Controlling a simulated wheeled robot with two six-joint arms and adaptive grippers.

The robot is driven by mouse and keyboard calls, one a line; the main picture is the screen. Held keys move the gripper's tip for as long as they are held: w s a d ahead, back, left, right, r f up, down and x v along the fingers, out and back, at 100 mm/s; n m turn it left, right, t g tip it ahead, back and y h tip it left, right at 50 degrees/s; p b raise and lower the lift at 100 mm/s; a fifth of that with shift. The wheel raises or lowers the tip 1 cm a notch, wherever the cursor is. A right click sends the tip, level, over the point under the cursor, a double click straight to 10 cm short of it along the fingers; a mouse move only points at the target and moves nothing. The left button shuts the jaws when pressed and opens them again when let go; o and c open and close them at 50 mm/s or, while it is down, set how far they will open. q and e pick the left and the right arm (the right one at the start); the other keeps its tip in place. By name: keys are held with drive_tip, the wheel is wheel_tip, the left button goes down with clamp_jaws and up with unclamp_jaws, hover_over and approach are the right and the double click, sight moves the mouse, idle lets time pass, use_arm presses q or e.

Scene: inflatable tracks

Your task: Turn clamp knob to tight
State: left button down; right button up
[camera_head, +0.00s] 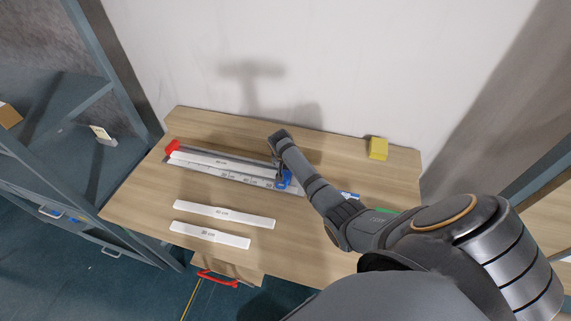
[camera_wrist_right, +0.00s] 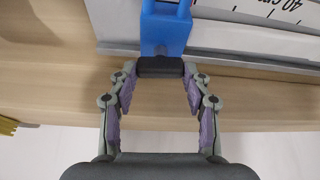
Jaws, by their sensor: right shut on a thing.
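A metal measuring track (camera_head: 250,179) with a printed scale lies on the wooden table, with a red end stop (camera_head: 172,148) at its left end and a white strip (camera_head: 213,160) in it. A blue clamp (camera_head: 287,181) sits on the track; it also shows in the wrist view (camera_wrist_right: 165,30). The dark clamp knob (camera_wrist_right: 160,67) sticks out of the clamp between the fingertips of my right gripper (camera_wrist_right: 162,76), which is shut on it. In the head view my own wrist mostly hides the knob and fingers. My left gripper is not in view.
Two loose white strips, a longer one (camera_head: 223,214) and a shorter one (camera_head: 209,235), lie at the front of the table. A yellow block (camera_head: 378,149) stands at the back right near the wall. Grey-blue shelving (camera_head: 70,125) stands at the left.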

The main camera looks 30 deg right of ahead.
drive_tip(key=o, duration=1.2)
drive_tip(key=shift+c, duration=0.2)
drive_tip(key=v, duration=1.2)
drive_tip(key=shift+w, duration=0.1)
